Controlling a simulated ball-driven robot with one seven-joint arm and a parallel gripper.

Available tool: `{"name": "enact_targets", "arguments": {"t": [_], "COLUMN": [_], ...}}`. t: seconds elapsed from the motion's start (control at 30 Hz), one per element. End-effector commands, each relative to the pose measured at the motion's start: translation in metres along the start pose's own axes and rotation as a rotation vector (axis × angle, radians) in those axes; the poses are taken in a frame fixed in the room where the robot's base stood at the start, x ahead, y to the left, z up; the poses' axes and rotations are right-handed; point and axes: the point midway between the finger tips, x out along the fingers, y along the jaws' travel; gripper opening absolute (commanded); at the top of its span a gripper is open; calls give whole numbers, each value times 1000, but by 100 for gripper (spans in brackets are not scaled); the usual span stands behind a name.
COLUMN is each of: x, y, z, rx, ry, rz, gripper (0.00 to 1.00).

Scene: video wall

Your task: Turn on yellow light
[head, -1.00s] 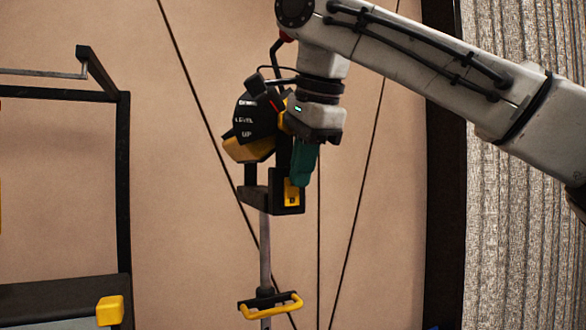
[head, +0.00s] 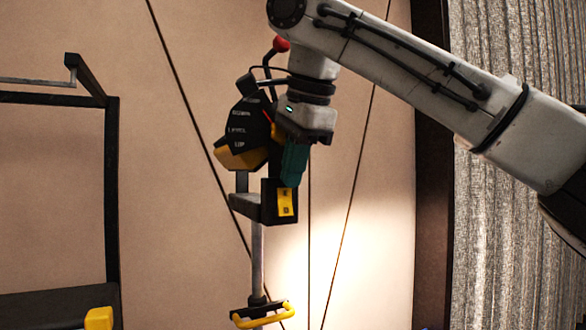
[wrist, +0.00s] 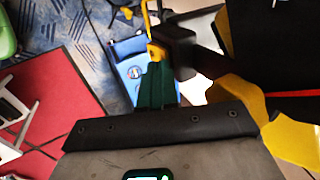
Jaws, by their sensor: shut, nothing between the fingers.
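A black stand with a yellow switch plate (head: 286,203) on its box is in the middle of the head view. My gripper (head: 291,183) points down with its teal fingers shut and empty, tips at the top edge of the plate. I cannot tell whether they touch it. In the wrist view the shut fingers (wrist: 157,68) end close to a small yellow part (wrist: 155,52). A bright warm glow (head: 310,275) lights the wall behind the stand; its lamp is not in view.
A black dial (head: 243,130) marked LEVEL and UP sits left of my wrist, with a red-knobbed lever (head: 281,44) above. A yellow handle (head: 263,314) is lower on the pole. A black frame (head: 112,190) stands left; a grey curtain (head: 510,80) hangs right.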

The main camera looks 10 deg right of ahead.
Motion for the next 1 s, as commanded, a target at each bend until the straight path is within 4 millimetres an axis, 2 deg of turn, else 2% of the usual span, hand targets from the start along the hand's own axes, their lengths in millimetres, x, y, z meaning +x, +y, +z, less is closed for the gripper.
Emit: {"name": "enact_targets", "arguments": {"t": [0.13,0.23,0.5,0.7,0.83,1.0], "x": [-3,-14,-64,-94,-104,-108], "y": [0,-1,-1,0,0,0], "z": [0,0,0,0,0,0], "rx": [0,0,0,2,0,0], "ry": [0,1,-1,1,0,0], "rz": [-1,-1,-2,-2,0,1], "gripper": [0,0,0,0,0,0]}}
